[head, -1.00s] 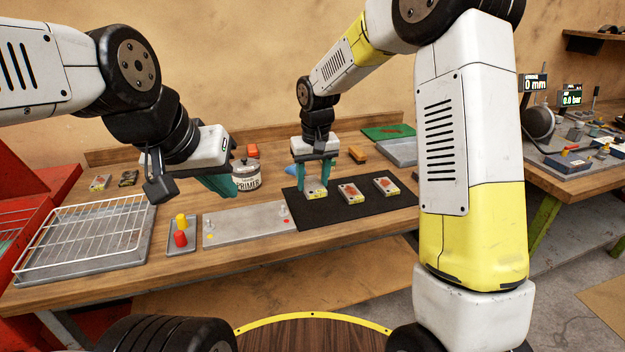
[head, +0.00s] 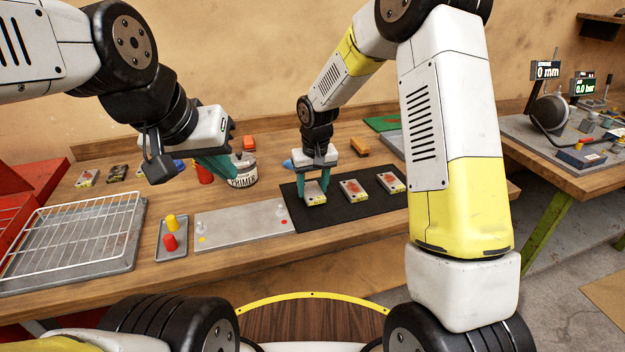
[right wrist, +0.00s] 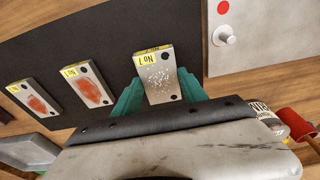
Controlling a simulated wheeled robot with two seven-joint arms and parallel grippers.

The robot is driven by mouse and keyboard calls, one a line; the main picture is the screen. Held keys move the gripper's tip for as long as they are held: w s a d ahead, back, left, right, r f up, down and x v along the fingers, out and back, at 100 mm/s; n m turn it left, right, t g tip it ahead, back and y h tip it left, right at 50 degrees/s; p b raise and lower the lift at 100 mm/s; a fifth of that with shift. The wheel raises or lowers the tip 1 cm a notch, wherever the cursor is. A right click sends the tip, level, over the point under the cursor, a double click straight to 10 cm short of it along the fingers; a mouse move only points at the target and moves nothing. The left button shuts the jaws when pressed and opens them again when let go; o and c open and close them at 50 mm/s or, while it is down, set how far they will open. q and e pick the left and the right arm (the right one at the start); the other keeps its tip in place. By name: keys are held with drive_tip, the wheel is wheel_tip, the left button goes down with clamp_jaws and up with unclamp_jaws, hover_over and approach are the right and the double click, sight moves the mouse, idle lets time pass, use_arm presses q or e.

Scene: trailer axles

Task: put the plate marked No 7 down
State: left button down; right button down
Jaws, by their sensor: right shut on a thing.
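The plate marked No 7 (right wrist: 158,76) is a small grey metal plate with a yellow label and white specks on its face. My right gripper (right wrist: 158,95) is shut on it, with a teal finger on each side. In the head view, the plate (head: 315,194) is at the left part of the black mat (head: 330,217), in my right gripper (head: 315,184). It is very low over the mat or on it; I cannot tell if it touches. My left gripper (head: 220,168) hangs near the primer can; its finger gap is unclear.
Two plates with red-orange patches (head: 355,190) (head: 391,180) lie right of it on the mat. Left of the mat are a grey panel (head: 240,227), a small tray (head: 172,254) with red and yellow pegs, and a wire rack (head: 75,235). The primer can (head: 243,173) stands behind.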

wheel_tip(320, 180, down, 2)
drive_tip(key=c, duration=0.6)
unclamp_jaws()
drive_tip(key=shift+f, duration=0.1)
drive_tip(key=shift+c, duration=0.2)
